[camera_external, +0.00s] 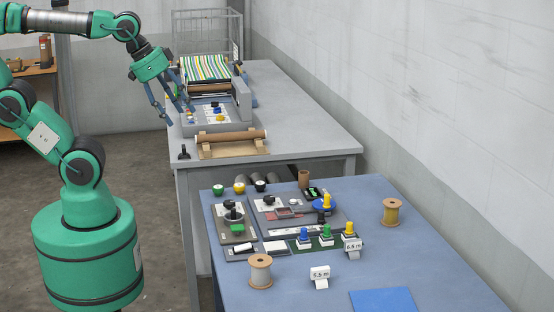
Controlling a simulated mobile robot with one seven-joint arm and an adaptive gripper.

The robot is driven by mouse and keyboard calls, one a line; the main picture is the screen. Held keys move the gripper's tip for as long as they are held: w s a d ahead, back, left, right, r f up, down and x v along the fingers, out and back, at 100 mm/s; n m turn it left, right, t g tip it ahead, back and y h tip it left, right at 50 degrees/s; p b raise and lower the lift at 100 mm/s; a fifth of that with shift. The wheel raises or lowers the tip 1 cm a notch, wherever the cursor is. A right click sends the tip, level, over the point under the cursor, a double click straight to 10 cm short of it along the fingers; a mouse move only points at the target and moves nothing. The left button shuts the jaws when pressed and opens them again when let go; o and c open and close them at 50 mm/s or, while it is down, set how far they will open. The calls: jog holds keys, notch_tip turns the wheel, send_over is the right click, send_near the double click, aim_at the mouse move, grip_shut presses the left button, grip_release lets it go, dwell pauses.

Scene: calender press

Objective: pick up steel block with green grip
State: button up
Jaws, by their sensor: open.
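The steel block with the green grip (326,234) stands upright on the blue-topped front table (420,250). It is in a row between a block with a blue grip (304,237) on its left and a block with a yellow grip (350,228) on its right. My gripper (176,110) is at the upper left, fingers apart and empty, pointing down beside the press on the rear table. It is far from the green-gripped block. Nothing hides the block's grip; its lower part is small in the picture.
The press (212,105) with striped cloth (206,67) stands on the grey rear table (290,110). Number cards (320,277), spools (260,271) (391,211) and a grey panel with knobs (270,212) crowd the front table. A wall runs along the right.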

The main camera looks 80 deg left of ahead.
jog(key=shift+w, duration=0.1)
jog(key=n+g+p, duration=0.1)
jog(key=n+g, duration=0.3)
jog(key=g, duration=0.2)
send_over(327, 226)
notch_tip(327, 226, down, 27)
jog(key=shift+a+r, duration=0.15)
jog(key=shift+r, duration=0.05)
jog(key=shift+f+b, duration=0.35)
jog(key=shift+f, duration=3.9)
